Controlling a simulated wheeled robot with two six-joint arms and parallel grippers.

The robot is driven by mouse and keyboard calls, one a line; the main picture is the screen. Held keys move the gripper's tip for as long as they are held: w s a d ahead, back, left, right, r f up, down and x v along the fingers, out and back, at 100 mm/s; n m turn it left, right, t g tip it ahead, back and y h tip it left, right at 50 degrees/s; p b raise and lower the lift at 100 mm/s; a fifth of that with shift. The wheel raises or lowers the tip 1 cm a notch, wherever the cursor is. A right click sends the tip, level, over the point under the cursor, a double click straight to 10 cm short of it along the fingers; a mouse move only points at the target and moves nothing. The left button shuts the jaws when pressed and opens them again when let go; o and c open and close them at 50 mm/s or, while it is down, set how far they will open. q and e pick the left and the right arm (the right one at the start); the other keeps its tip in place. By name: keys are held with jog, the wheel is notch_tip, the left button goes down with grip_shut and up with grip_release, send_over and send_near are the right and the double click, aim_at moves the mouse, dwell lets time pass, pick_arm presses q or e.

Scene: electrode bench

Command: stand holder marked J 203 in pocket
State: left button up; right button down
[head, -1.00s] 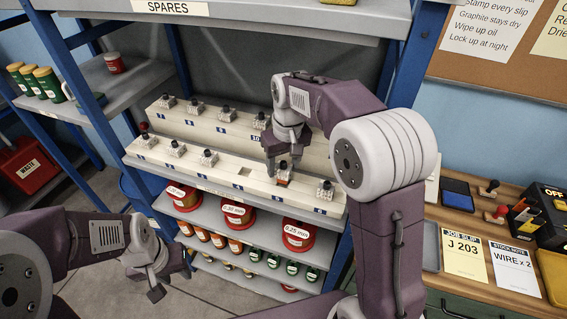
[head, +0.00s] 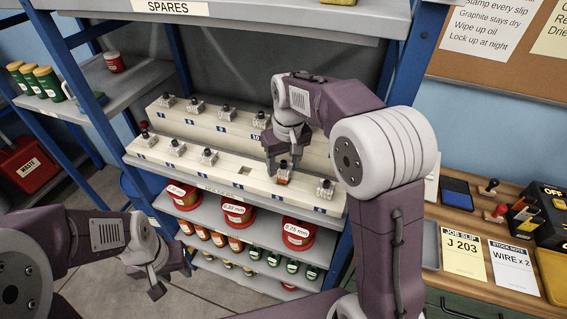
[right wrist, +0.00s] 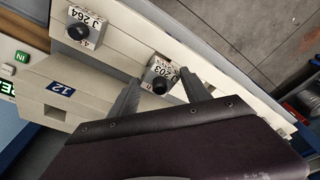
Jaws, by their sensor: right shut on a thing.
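The holder marked J 203 (right wrist: 161,75), a pale block with a black knob, is between the fingers of my right gripper (right wrist: 158,92) in the right wrist view. In the head view this holder (head: 283,176) is at the front step of the cream rack (head: 262,186), with an orange patch low on it. My right gripper (head: 283,162) is shut on it from above. I cannot tell whether its base is seated or clear of the rack. An empty pocket (head: 242,170) shows to its left in the front row. My left gripper (head: 170,284) is open and empty, low at the left.
A neighbouring holder marked J 264 (right wrist: 84,27) stands beside it. Other holders stand in both rows, including one at the right end (head: 325,189). Red spools (head: 298,234) sit on the shelf below. The job slip reading J 203 (head: 463,248) lies on the bench at right.

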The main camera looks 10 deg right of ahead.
jog(key=shift+f+b, duration=0.9)
jog(key=shift+f, duration=0.7)
jog(key=shift+c, duration=2.1)
grip_release()
jog(key=r, duration=0.3)
jog(key=s+r, duration=0.1)
jog(key=r, duration=0.5)
jog(key=shift+s+d+p, duration=0.15)
jog(key=shift+s+p, duration=0.05)
jog(key=shift+p, duration=0.15)
